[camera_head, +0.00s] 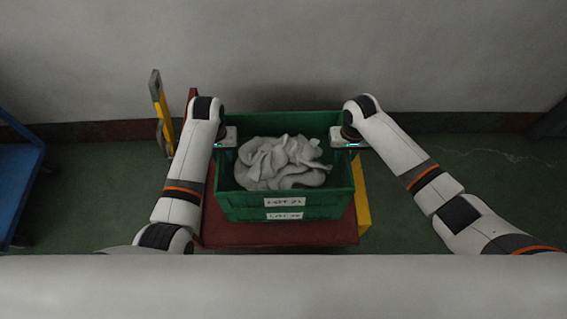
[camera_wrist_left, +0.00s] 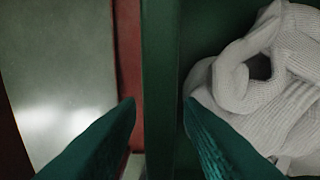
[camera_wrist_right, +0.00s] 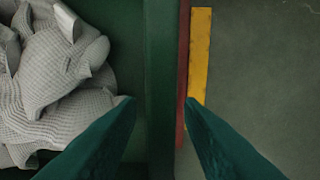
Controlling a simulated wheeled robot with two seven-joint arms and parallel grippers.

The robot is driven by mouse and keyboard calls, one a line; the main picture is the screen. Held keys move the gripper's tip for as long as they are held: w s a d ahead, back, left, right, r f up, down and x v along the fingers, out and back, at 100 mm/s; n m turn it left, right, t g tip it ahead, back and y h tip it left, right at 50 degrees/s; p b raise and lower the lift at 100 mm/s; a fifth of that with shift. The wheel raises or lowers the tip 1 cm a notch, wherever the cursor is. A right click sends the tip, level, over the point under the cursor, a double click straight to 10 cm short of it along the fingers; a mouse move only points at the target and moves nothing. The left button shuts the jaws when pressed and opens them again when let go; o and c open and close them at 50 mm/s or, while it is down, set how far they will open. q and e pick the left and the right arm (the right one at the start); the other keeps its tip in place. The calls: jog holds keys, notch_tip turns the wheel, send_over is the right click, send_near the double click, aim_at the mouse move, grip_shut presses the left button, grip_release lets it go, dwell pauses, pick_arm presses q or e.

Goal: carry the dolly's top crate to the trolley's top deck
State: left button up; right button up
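The green top crate (camera_head: 245,201), labelled LOT 21, holds grey-white knitted fabric (camera_head: 280,163). It sits on another green crate, whose label (camera_head: 284,216) shows just below, on the red dolly (camera_head: 280,234). My left gripper (camera_head: 229,143) is at the crate's left wall, its fingers open on either side of that wall (camera_wrist_left: 160,70). My right gripper (camera_head: 347,147) is likewise at the right wall, its fingers open astride it (camera_wrist_right: 162,70). Both wrist views show narrow gaps between fingertips and wall. The fabric also shows in both wrist views.
A blue platform (camera_head: 15,175), perhaps the trolley, stands at the far left edge, mostly out of view. A yellow-and-grey post (camera_head: 159,105) rises behind the dolly's left side. A yellow part (camera_head: 362,200) shows at its right. Green floor is clear on the right; a wall runs behind.

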pick_arm(q)
jog(key=shift+f, duration=0.2)
pick_arm(e)
jog(key=shift+f, duration=0.25)
pick_arm(q)
grip_shut()
pick_arm(e)
grip_shut()
pick_arm(q)
jog(key=shift+r, duration=0.1)
pick_arm(e)
jog(key=shift+r, duration=0.1)
dwell(0.7)
